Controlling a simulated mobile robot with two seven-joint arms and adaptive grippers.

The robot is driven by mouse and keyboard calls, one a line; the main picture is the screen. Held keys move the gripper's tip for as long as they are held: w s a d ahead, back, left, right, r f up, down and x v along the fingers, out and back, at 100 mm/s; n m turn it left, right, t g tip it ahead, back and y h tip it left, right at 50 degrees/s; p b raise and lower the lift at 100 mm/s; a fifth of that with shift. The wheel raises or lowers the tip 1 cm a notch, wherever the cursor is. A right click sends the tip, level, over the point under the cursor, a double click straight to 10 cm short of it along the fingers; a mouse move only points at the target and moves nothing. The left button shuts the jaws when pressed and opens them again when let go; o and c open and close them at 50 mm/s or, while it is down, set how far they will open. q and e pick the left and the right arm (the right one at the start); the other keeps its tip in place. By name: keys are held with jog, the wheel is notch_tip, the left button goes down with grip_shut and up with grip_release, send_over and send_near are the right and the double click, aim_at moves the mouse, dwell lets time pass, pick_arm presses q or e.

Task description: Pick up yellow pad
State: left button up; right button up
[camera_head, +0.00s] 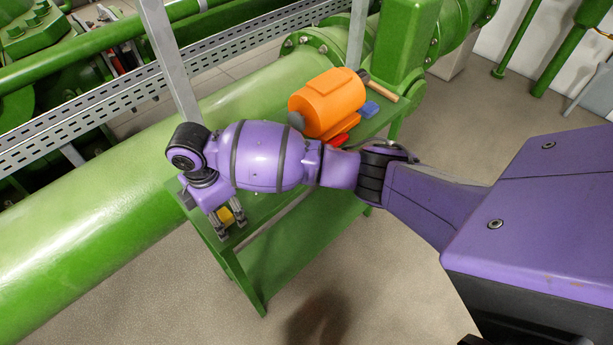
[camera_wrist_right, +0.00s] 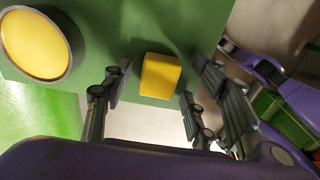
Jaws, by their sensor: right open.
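The yellow pad (camera_wrist_right: 159,76) is a small block lying on the green table (camera_wrist_right: 200,20) near its edge, seen in the right wrist view. In the head view a part of the yellow pad (camera_head: 227,216) shows beneath my right gripper (camera_head: 229,228). In the right wrist view my right gripper (camera_wrist_right: 156,88) is open, with fingers on both sides of the pad. Gaps show between the pad and the fingers. My right arm hides much of the tabletop in the head view. My left gripper is not in view.
A round yellow disc with a grey rim (camera_wrist_right: 36,44) is left of the pad. An orange motor-like part (camera_head: 327,103), a blue block (camera_head: 370,109) and a red piece (camera_head: 338,140) are at the table's far end. A large green pipe (camera_head: 95,240) runs behind the table.

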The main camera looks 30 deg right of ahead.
aim_at(221, 214)
jog(key=shift+w+r, duration=0.1)
jog(key=shift+w, duration=0.05)
jog(key=c, duration=1)
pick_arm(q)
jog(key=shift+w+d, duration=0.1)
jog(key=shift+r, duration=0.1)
pick_arm(e)
jog(key=shift+r, duration=0.1)
jog(key=shift+r, duration=0.25)
notch_tip(221, 214, up, 2)
jog(key=shift+w+r, duration=0.1)
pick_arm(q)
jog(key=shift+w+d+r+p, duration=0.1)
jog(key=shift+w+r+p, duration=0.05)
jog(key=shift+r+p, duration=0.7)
pick_arm(e)
jog(key=s+a+r, duration=0.2)
jog(key=s+r, duration=0.1)
jog(key=s, duration=0.1)
jog(key=s+a+r, duration=0.2)
jog(key=s+r, duration=0.1)
jog(key=s, duration=0.1)
jog(key=s+a+r, duration=0.2)
jog(key=s+r, duration=0.2)
jog(key=shift+s+a, duration=0.3)
jog(key=shift+s, duration=0.05)
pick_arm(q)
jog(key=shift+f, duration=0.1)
